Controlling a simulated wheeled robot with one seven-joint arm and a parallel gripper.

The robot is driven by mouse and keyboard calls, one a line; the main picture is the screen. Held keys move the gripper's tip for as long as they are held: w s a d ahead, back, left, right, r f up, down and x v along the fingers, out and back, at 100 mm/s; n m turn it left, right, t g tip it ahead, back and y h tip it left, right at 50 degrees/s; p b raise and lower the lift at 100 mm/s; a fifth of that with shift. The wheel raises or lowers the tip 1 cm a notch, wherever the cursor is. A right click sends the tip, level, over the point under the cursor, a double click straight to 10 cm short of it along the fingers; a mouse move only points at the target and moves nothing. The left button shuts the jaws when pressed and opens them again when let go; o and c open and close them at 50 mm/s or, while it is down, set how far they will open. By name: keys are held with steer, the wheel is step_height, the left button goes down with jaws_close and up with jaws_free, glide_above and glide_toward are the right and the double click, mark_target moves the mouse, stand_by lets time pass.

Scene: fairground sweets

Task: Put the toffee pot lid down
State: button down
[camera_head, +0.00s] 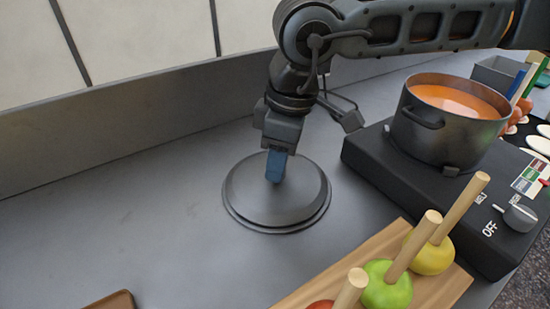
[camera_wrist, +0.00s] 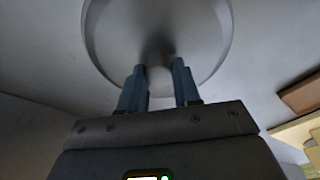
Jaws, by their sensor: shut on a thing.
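The toffee pot lid (camera_head: 280,205) is a dark grey, round, domed disc at the middle of the grey counter. It looks level and at or very near the counter surface; I cannot tell for sure whether it touches. My gripper (camera_head: 276,172) points down over its centre, shut on its knob, which the blue fingers mostly hide. In the wrist view the lid (camera_wrist: 205,50) fills the top middle, with my gripper's two fingertips (camera_wrist: 157,72) at its centre. The toffee pot (camera_head: 440,135) stands uncovered on the black hob to the right, with orange toffee inside.
The black hob (camera_head: 385,170) with its knob is right of the lid. A wooden board (camera_head: 400,268) with several apples on sticks is at the front right. A brown object (camera_head: 112,301) shows at the bottom left edge. The counter's left side is clear.

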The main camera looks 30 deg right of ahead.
mark_target(288, 178)
steer(key=shift+f, duration=0.2)
steer(key=c, duration=0.8)
jaws_free()
steer(key=shift+r, duration=0.15)
steer(key=shift+r+p, duration=0.2)
steer(key=shift+p, duration=0.1)
steer(key=r, duration=0.4)
steer(key=s+d+r, duration=0.1)
steer(key=r, duration=0.6)
steer(key=shift+s+d+r, duration=0.15)
steer(key=shift+r, duration=0.15)
